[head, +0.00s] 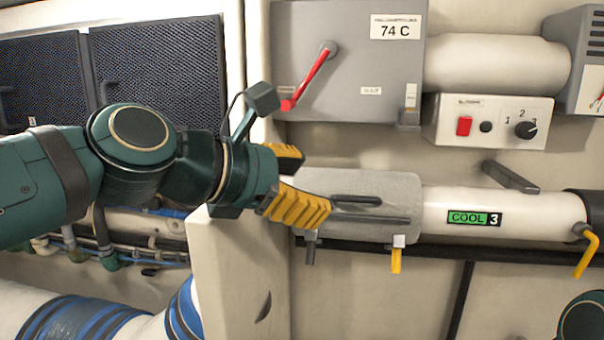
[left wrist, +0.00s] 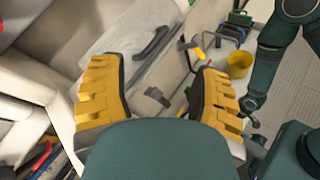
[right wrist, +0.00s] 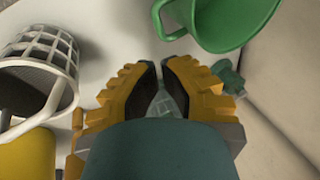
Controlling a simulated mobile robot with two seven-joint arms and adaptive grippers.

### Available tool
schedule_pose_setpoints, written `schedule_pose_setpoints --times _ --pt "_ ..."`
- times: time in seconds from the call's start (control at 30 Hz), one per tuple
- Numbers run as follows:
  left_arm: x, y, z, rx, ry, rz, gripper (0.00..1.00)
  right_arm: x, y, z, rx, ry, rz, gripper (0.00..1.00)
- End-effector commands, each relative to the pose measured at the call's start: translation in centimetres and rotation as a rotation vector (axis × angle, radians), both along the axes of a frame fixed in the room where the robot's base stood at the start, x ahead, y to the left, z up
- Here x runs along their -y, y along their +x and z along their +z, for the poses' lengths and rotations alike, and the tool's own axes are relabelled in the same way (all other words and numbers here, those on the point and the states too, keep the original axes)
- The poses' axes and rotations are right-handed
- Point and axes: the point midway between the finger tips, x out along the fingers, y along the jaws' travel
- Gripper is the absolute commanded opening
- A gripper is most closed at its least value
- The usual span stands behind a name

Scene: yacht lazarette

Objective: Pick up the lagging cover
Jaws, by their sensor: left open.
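The lagging cover (head: 375,180) is a grey, rough-surfaced half-sleeve around the white pipe, with a dark bar handle on its front and toggle clips along its lower edge. It also shows in the left wrist view (left wrist: 106,38). My left gripper (head: 316,182) is open at the cover's left end, its yellow fingers overlapping it in the head view. In the left wrist view, the cover and its dark handle lie beyond the open fingers (left wrist: 160,66); contact cannot be told. My right gripper (right wrist: 159,64) has its fingertips almost together, with nothing visibly held, away from the cover.
The white pipe (head: 450,205) carries a "COOL 3" label and a yellow lever (head: 587,252) at right. A grey box with a red handle (head: 318,72) and a switch panel (head: 494,121) sit above. The right wrist view shows a white basket (right wrist: 40,58) and green container (right wrist: 230,20).

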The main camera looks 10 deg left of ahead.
Motion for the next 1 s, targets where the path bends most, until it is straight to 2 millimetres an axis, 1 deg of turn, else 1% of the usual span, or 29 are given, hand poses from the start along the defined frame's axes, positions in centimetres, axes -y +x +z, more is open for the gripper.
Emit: schedule_pose_setpoints --times 0.17,0.7,0.8,1.0 --pt "1.0 1.0 -0.6 -0.003 0.0 -0.002 0.63 0.0 0.0 0.0 -0.001 0.0 0.0 0.0" --pt "7.0 7.4 -3.7 -0.002 0.001 -0.002 0.63 0.0 0.0 0.3 0.0 0.0 0.0 0.0" --pt "7.9 8.3 -4.1 -0.002 0.001 -0.001 0.63 0.0 0.0 0.5 0.0 0.001 0.0 0.0" --pt "8.7 9.2 -4.5 0.001 0.0 0.001 0.63 0.0 0.0 0.6 0.0 0.001 0.0 0.0"
